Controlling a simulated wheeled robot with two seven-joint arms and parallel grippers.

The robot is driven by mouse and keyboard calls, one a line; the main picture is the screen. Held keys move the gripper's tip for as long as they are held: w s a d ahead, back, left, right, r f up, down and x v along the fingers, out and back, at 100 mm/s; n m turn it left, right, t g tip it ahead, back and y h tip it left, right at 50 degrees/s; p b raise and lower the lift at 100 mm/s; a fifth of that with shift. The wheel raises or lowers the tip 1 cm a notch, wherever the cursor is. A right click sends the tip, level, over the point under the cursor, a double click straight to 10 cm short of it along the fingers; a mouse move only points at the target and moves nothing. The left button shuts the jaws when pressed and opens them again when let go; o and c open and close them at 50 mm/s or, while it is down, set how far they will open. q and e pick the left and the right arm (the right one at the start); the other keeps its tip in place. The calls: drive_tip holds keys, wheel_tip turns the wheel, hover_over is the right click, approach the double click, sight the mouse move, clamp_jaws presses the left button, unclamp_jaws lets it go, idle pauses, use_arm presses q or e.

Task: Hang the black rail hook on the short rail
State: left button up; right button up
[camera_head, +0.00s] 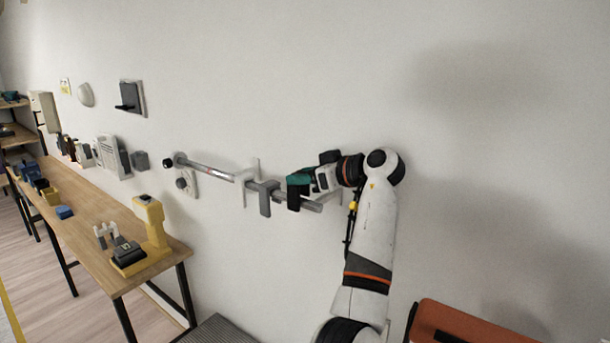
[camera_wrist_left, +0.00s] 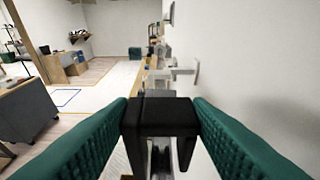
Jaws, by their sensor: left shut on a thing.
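My left gripper (camera_head: 298,180), with green finger pads, is shut on the black rail hook (camera_head: 293,198) beside the wall. In the left wrist view the hook (camera_wrist_left: 160,115) sits between both pads, with its legs pointing down. The short grey rail (camera_head: 215,171) runs along the wall, and its right part passes by the held hook. In the head view the hook overlaps this right part. I cannot tell whether it touches or rests on the rail. My right gripper is not in view.
A grey hook (camera_head: 265,196) and a white hook-like piece (camera_head: 253,172) are on the rail just left of the held hook. A wooden table (camera_head: 95,222) with a yellow device (camera_head: 150,225) stands at the left. An orange object (camera_head: 465,322) is at the lower right.

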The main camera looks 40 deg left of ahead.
sight(306, 200)
use_arm(q)
drive_tip(key=shift+f+b, duration=1.6)
drive_tip(key=shift+f, duration=0.75)
drive_tip(key=o, duration=1)
drive_tip(key=shift+o, duration=0.2)
drive_tip(key=shift+d+r, duration=0.1)
drive_tip(key=p+v, duration=0.2)
drive_tip(key=v, duration=1)
drive_tip(key=shift+s, duration=0.1)
